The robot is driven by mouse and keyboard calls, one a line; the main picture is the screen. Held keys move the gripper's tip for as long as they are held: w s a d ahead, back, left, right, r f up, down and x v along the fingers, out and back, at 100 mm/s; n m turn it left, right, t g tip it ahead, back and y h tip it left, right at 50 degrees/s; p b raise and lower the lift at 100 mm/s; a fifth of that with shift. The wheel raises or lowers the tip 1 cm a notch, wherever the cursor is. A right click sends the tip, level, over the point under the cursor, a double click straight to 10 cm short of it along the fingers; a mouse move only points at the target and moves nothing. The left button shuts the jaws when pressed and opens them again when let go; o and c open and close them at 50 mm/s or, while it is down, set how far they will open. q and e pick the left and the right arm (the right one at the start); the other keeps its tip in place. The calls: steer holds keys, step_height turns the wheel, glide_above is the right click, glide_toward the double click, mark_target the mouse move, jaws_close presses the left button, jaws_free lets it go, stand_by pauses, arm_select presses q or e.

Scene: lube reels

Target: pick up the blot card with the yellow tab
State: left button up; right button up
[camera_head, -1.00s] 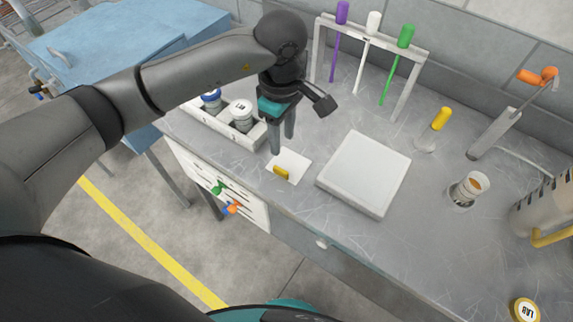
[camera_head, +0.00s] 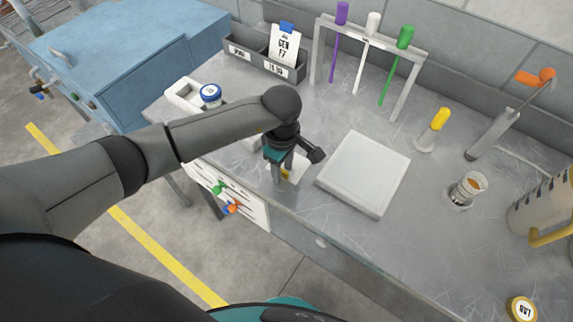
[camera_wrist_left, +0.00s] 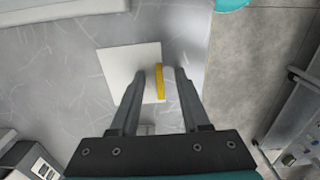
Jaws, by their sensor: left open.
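The blot card (camera_wrist_left: 121,66) is a white square lying on the metal bench top near its front edge. Its yellow tab (camera_wrist_left: 160,82) stands along one side of the card. In the head view the tab (camera_head: 286,174) shows partly behind my left gripper (camera_head: 282,176). My left gripper (camera_wrist_left: 156,75) is open, pointing down over the card, with the yellow tab between its two fingers in the wrist view. I cannot tell whether the fingertips touch the card. My right gripper is not in view.
A pale square slab (camera_head: 363,172) lies just right of the card. A rack (camera_head: 374,38) with purple, white and green handled tools stands behind. Grey bins (camera_head: 266,62) hold a blue-tabbed card (camera_head: 286,45). Coloured knobs (camera_head: 231,207) stick out from the bench front.

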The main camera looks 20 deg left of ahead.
arm_select(q)
jaws_close()
stand_by(0.3)
stand_by(0.3)
